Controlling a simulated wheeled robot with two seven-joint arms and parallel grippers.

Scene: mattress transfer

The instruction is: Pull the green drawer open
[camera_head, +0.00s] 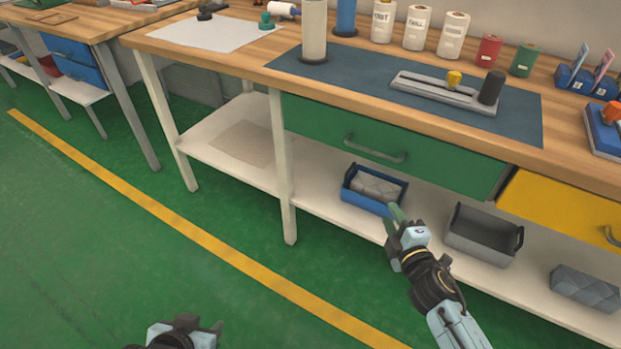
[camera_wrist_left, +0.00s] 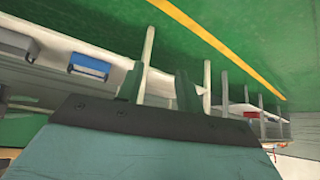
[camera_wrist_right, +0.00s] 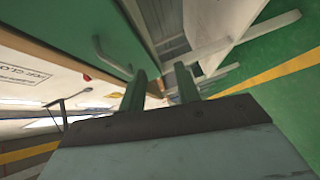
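The green drawer (camera_head: 325,125) is under the bench top and looks closed. Its grey bar handle (camera_head: 375,150) is on the front and also shows in the right wrist view (camera_wrist_right: 112,57). My right gripper (camera_head: 394,217) is below and slightly right of the handle in the head view, apart from it. In the right wrist view its green fingers (camera_wrist_right: 160,88) are spread with nothing between them. My left gripper (camera_head: 208,328) is low at the bottom edge of the head view, away from the drawer. In the left wrist view its fingers (camera_wrist_left: 158,88) are spread and empty.
A yellow drawer (camera_head: 555,210) is right of the green one. On the lower shelf (camera_head: 335,218) are a blue bin (camera_head: 362,203), a grey bin (camera_head: 480,252) and a grey block (camera_head: 585,288). A white table leg (camera_head: 283,165) stands left of the drawer. Green floor (camera_head: 70,240) in front is clear.

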